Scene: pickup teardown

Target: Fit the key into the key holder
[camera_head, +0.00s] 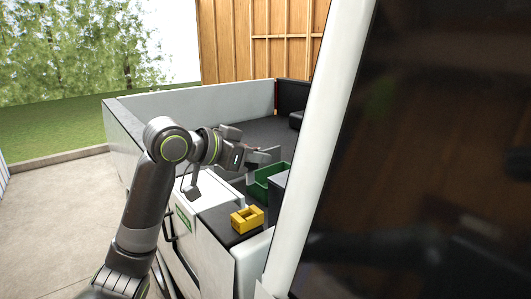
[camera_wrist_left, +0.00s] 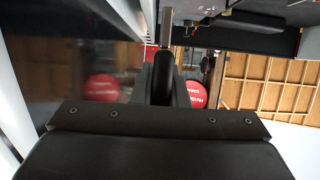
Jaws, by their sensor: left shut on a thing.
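My left gripper (camera_head: 262,158) reaches over the side of the pickup, above and behind a yellow block with openings. That yellow block (camera_head: 247,219) looks like the key holder and sits on a dark ledge. The gripper is apart from the yellow block. The key cannot be made out clearly in the head view. My right gripper is not in view.
A green open bin (camera_head: 262,188) stands just behind the yellow block. A white pillar (camera_head: 318,140) and a large dark glass panel (camera_head: 430,160) close off the right. The truck bed (camera_head: 270,128) lies behind. Paved ground (camera_head: 60,220) is free at left.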

